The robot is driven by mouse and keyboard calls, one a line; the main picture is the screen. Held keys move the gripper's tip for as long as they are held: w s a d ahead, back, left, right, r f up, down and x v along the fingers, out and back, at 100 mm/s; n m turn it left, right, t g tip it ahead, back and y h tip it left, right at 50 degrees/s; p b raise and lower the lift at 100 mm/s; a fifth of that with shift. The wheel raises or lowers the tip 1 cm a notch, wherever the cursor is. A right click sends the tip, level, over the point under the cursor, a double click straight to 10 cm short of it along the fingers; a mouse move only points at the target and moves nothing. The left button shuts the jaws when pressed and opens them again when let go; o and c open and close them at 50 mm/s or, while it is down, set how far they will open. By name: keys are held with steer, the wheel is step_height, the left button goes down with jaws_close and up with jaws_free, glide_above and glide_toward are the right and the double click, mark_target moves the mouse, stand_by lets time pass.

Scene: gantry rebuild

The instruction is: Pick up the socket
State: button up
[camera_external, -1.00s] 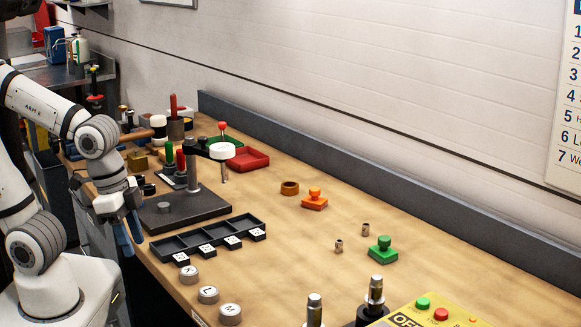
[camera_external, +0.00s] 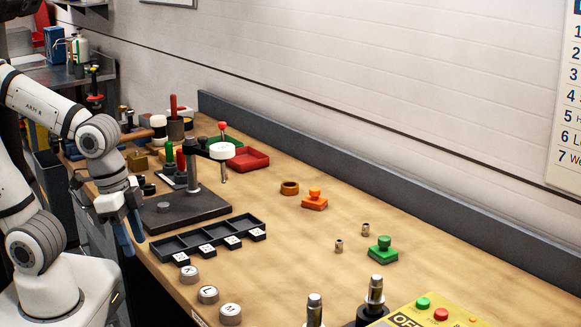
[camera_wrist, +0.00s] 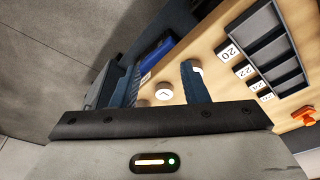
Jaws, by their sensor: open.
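I cannot tell which one is meant. My gripper (camera_external: 130,238) is open and empty, pointing down off the bench's left edge, far from both. Its blue fingers also show apart in the wrist view (camera_wrist: 160,82). A dark tray (camera_external: 208,237) with several compartments and numbered white tags lies near the front edge; it also shows in the wrist view (camera_wrist: 248,28). Its compartments look empty.
Round lettered knobs (camera_external: 208,294) line the front edge. A dark-based stand (camera_external: 185,212) is near my gripper. An orange knobbed block (camera_external: 314,200), the green block (camera_external: 383,250), metal posts (camera_external: 376,290) and a yellow panel (camera_external: 425,316) stand rightward. The middle bench is mostly clear.

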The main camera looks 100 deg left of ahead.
steer(key=w+a+r, duration=0.1)
steer(key=w+a, duration=0.1)
steer(key=w, duration=0.4)
steer(key=w+a+r, duration=0.2)
steer(key=w, duration=0.4)
steer(key=t, duration=0.2)
glide_toward(337, 241)
steer(key=f, duration=0.2)
steer(key=shift+n, duration=0.4)
steer(key=p+x, duration=0.1)
steer(key=x, duration=0.2)
steer(key=w+p+x, duration=0.1)
steer(key=x, duration=0.3)
steer(key=shift+d, duration=0.15)
steer(key=shift+c, duration=0.4)
jaws_close()
